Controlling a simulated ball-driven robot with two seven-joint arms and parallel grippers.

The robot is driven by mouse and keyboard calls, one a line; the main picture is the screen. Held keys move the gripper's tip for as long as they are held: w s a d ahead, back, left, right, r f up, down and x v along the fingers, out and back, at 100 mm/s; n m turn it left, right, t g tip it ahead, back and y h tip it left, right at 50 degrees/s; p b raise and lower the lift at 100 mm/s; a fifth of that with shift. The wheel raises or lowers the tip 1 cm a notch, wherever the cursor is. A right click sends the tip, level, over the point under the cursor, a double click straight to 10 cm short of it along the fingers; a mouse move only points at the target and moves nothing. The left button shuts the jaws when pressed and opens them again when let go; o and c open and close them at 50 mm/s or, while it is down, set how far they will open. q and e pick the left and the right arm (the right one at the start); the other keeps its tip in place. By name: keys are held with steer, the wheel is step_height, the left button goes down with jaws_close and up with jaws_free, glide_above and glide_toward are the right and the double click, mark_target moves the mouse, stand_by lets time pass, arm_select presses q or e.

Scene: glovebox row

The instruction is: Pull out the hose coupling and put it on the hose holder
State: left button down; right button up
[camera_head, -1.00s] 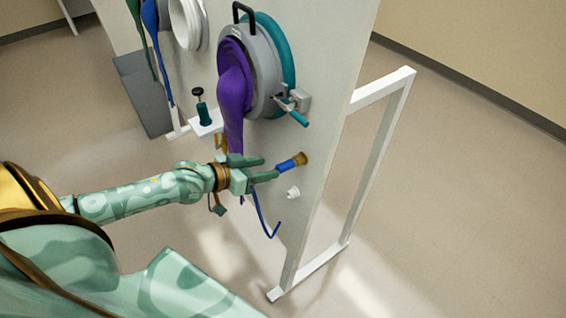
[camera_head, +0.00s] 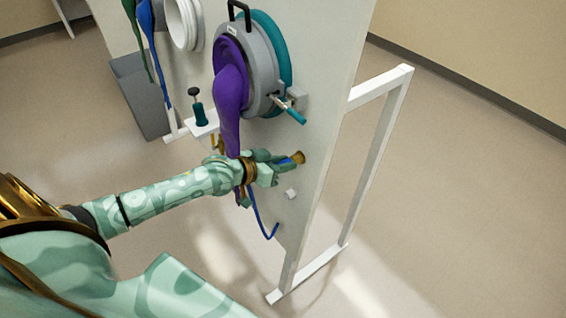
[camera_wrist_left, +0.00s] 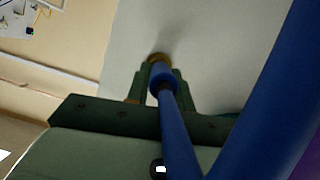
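The hose coupling (camera_head: 285,161) is blue and sits in a brass port (camera_head: 298,157) on the white panel. My left gripper (camera_head: 283,159) is at the coupling, with a finger on either side of it. In the left wrist view the coupling (camera_wrist_left: 161,77) lies between the fingertips, its end at the brass port (camera_wrist_left: 158,58). I cannot tell whether the fingers press on it. Its blue hose (camera_wrist_left: 176,130) runs back past the gripper. A small white fitting (camera_head: 291,193) on the panel below the port may be the hose holder. My right gripper is not in view.
A round grey glove port (camera_head: 265,75) with a purple glove (camera_head: 231,100) and a teal-handled latch (camera_head: 296,116) is above my gripper. A white frame (camera_head: 378,150) stands at the panel's right edge. The floor to the right is clear.

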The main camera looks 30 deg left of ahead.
arm_select(q)
steer(key=c, duration=2.1)
jaws_free()
jaws_close()
steer(key=shift+s, duration=0.15)
steer(key=shift+s+a+p, duration=0.1)
steer(key=shift+p, duration=0.2)
steer(key=shift+s+a+r, duration=0.1)
steer(key=shift+s+a, duration=0.1)
steer(key=shift+s, duration=0.25)
steer(key=shift+s+a+r+p, duration=0.1)
steer(key=shift+s+a+p, duration=0.2)
steer(key=shift+s+p, duration=0.5)
